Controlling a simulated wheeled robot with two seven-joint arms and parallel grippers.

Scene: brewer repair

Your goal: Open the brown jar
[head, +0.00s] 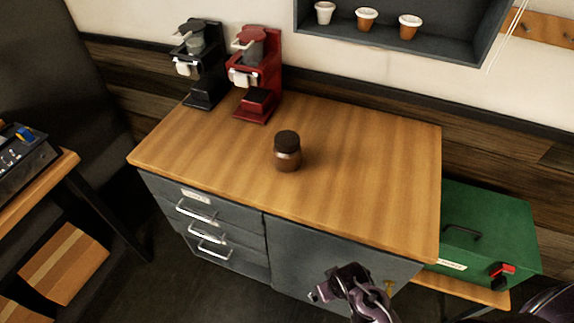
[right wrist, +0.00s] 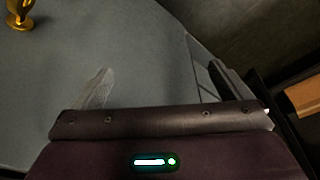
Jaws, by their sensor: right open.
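The brown jar (head: 287,158) stands upright near the middle of the wooden counter top, with its dark lid (head: 287,140) on. My right gripper (head: 326,286) is in front of the counter, low by the grey cabinet door, well apart from the jar. In the right wrist view the right gripper (right wrist: 160,88) is open with nothing between its fingers. The jar is not in the right wrist view. My left gripper is in neither view.
A black brewer (head: 203,65) and a red brewer (head: 256,75) stand at the counter's back left. Several small pots sit on the wall shelf (head: 385,35). A green toolbox (head: 485,225) is at the right. The counter (head: 370,170) around the jar is clear. A brass knob (right wrist: 20,14) is on the cabinet door.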

